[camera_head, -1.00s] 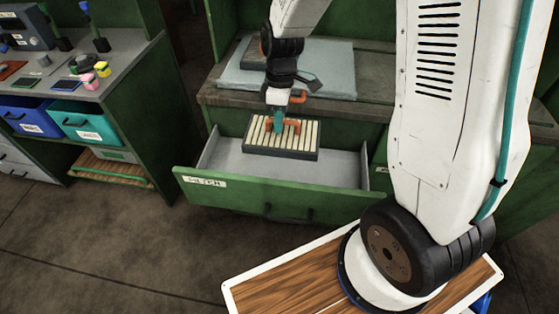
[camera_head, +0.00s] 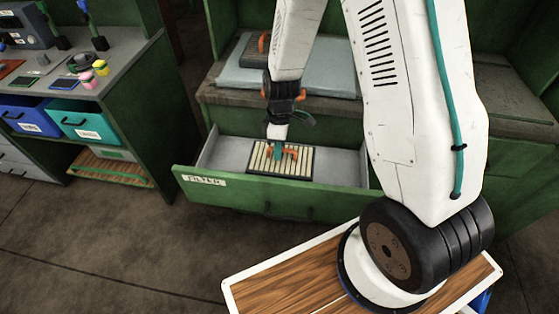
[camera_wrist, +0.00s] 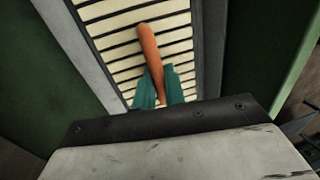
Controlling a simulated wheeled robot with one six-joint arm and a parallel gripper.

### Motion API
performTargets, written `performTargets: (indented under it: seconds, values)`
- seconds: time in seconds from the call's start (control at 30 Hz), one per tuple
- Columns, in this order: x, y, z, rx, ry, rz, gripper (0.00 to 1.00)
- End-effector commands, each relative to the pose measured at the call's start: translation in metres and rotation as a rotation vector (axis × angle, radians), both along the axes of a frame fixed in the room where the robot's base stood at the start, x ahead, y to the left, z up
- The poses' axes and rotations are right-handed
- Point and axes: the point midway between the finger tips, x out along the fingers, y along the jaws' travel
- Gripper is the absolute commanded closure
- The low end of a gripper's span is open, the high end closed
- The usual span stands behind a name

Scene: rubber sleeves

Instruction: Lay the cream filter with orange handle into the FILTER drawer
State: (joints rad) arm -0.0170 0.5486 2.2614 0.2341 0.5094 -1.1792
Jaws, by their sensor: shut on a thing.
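The cream filter (camera_head: 303,163), slatted with a dark frame, is inside the open FILTER drawer (camera_head: 222,187), toward its middle. It looks level, and I cannot tell whether it rests on the drawer floor. My gripper (camera_head: 277,155) is above the filter, shut on its orange handle (camera_head: 290,153). In the wrist view the teal fingers (camera_wrist: 158,88) close around the orange handle (camera_wrist: 150,45), with the cream slats (camera_wrist: 107,25) behind. The drawer's green front carries a white FILTER label (camera_head: 204,181).
A bench (camera_head: 225,97) with a pale blue mat (camera_head: 240,76) stands behind the drawer. Another dark item with an orange handle (camera_head: 264,42) lies on the mat. At left, a shelf holds a blue bin (camera_head: 30,117) and a teal bin (camera_head: 83,123). Drawer floor is free left of the filter.

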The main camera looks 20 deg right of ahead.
Motion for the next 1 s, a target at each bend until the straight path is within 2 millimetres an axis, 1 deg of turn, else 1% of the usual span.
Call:
performTargets:
  seconds: [0.17, 0.3, 0.4, 0.8, 0.83, 0.87, 0.9, 1.0]
  values:
    - [0.0, 0.0, -0.018, 0.0, 0.001, 0.0, 1.0]
    - [0.0, 0.0, -0.04, 0.0, 0.001, -0.001, 1.0]
    - [0.0, 0.0, -0.049, 0.0, 0.0, 0.001, 1.0]
    - [0.001, 0.0, -0.053, 0.0, -0.001, 0.0, 1.0]
    - [0.001, 0.0, -0.053, 0.0, -0.002, 0.0, 0.8]
    - [0.001, 0.0, -0.053, 0.0, -0.002, 0.0, 0.72]
    - [0.001, 0.0, -0.053, 0.0, -0.002, 0.0, 0.66]
    - [0.001, 0.0, -0.053, 0.0, -0.002, 0.0, 0.66]
